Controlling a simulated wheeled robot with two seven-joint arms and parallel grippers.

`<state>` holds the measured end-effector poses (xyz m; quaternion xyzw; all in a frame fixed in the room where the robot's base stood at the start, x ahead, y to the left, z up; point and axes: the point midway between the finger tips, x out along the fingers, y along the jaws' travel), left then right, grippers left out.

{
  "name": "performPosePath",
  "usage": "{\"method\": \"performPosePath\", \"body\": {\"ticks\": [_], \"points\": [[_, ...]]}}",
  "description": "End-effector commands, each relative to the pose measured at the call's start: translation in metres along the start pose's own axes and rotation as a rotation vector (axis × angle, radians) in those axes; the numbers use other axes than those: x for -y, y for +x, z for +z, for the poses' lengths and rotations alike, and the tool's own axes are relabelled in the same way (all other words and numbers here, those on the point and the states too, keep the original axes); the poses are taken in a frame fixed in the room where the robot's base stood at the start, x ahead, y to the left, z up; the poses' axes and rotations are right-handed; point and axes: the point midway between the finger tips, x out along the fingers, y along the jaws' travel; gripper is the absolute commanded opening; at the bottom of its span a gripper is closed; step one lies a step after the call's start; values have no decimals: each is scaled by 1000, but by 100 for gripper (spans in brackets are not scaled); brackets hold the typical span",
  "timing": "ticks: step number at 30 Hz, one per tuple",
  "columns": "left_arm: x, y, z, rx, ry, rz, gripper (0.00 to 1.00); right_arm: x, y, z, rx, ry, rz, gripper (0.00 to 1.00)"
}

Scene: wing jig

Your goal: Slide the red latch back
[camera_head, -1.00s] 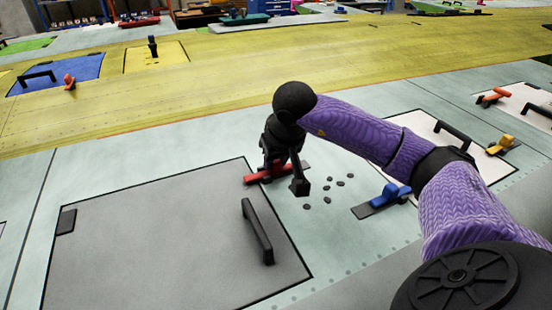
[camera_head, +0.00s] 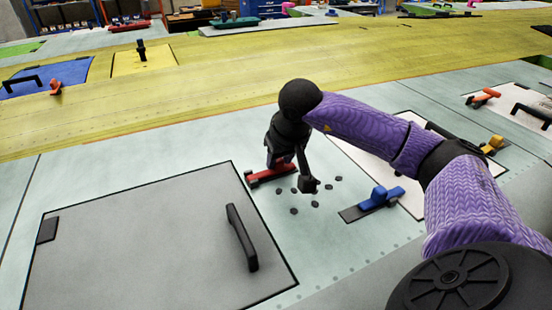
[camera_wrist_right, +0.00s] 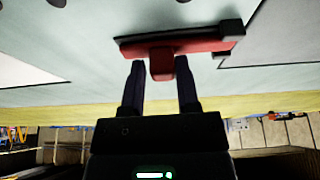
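The red latch (camera_head: 258,178) lies on the pale green surface by the far right corner of the grey panel (camera_head: 130,250). In the head view its left end appears just clear of the panel's edge. My right gripper (camera_head: 281,161) is over the latch and hides part of it. In the right wrist view, the red latch (camera_wrist_right: 190,44) has a knob that stands between the two fingertips of my right gripper (camera_wrist_right: 160,64). The fingers are apart, with a visible gap on each side of the knob. My left gripper is in neither view.
A blue latch (camera_head: 380,199) sits to the right by a white panel, with several dark holes (camera_head: 315,204) between. The grey panel has a raised black handle (camera_head: 242,237). A yellow band (camera_head: 190,90) crosses behind. My right arm covers part of the right side.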

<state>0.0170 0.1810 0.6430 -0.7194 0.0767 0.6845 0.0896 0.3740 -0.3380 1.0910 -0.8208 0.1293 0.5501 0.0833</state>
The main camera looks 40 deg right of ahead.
Motion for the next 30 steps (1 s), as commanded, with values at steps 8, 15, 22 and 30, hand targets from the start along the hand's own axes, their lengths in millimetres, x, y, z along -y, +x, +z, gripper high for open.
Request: {"method": "performPosePath", "body": {"ticks": [8, 15, 22, 30], "points": [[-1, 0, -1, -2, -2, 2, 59, 0, 0, 0, -1, 0, -1, 68], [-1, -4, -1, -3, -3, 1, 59, 0, -17, -1, -5, -1, -2, 68], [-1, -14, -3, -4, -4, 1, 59, 0, -76, -2, -6, 1, 0, 68], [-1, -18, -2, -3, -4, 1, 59, 0, -100, 0, 0, 1, 0, 68]]}}
